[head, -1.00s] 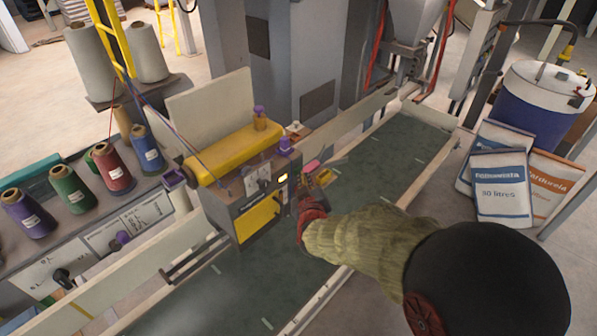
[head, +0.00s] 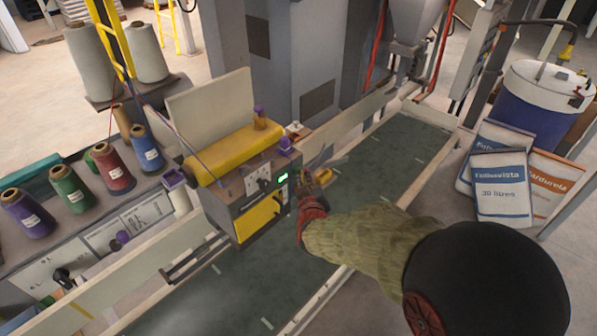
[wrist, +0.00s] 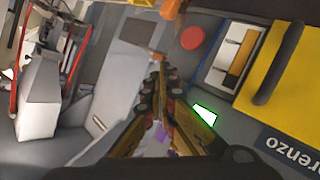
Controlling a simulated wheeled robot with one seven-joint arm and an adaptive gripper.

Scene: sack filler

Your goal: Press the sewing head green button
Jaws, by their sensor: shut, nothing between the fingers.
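The sewing head (head: 238,205), a grey box with a yellow roller on top and a yellow front panel, stands over the green conveyor. A red button (wrist: 191,38) sits on the same face in the wrist view.
Thread spools (head: 112,167) stand on the bench at left. The conveyor (head: 390,150) runs diagonally between pale rails. Filled sacks (head: 501,190) and a blue drum (head: 540,110) are at right. A grey column (head: 300,60) rises behind the head.

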